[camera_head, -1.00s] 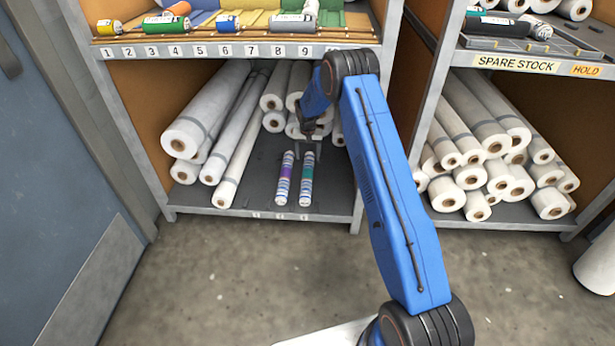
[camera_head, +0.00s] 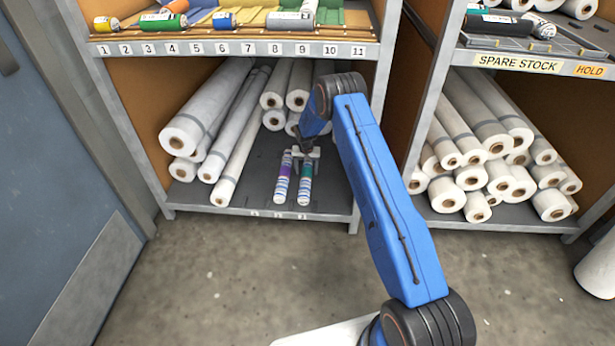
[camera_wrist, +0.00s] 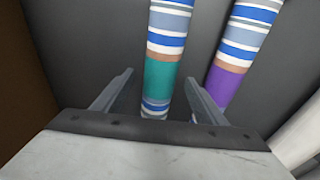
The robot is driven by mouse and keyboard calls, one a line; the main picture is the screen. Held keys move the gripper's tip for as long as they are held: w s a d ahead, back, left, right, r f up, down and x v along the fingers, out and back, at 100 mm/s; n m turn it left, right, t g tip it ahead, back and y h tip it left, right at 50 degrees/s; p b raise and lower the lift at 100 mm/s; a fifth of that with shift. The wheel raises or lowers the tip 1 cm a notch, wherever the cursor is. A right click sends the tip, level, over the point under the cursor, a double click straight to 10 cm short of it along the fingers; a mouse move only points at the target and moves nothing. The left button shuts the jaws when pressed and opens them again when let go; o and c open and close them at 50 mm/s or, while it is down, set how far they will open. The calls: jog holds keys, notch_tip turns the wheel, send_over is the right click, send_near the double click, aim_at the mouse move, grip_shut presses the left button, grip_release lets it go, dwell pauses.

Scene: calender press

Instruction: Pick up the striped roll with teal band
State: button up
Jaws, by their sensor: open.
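The striped roll with teal band (camera_head: 306,181) lies on the dark lower shelf, right of a similar striped roll with a purple band (camera_head: 284,180). In the wrist view the teal-band roll (camera_wrist: 163,76) runs between the two open fingers of my gripper (camera_wrist: 155,95). The purple-band roll (camera_wrist: 230,84) lies just to its right, close to the outside of the right finger. In the head view my gripper (camera_head: 303,155) is over the far end of the teal-band roll. The fingers have not closed on it. The far part of the rolls is partly hidden by my gripper.
Long white rolls (camera_head: 228,135) are stacked on the left and back of the lower shelf (camera_head: 245,190). The numbered upper shelf edge (camera_head: 230,49) runs above my arm. A second rack of white rolls (camera_head: 480,150) stands to the right. The shelf front is clear.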

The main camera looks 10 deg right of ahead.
notch_tip(320, 180, down, 2)
jog(key=shift+w+f, duration=0.15)
jog(key=shift+f, duration=0.1)
jog(key=shift+r, duration=0.1)
jog(key=c, duration=1.5)
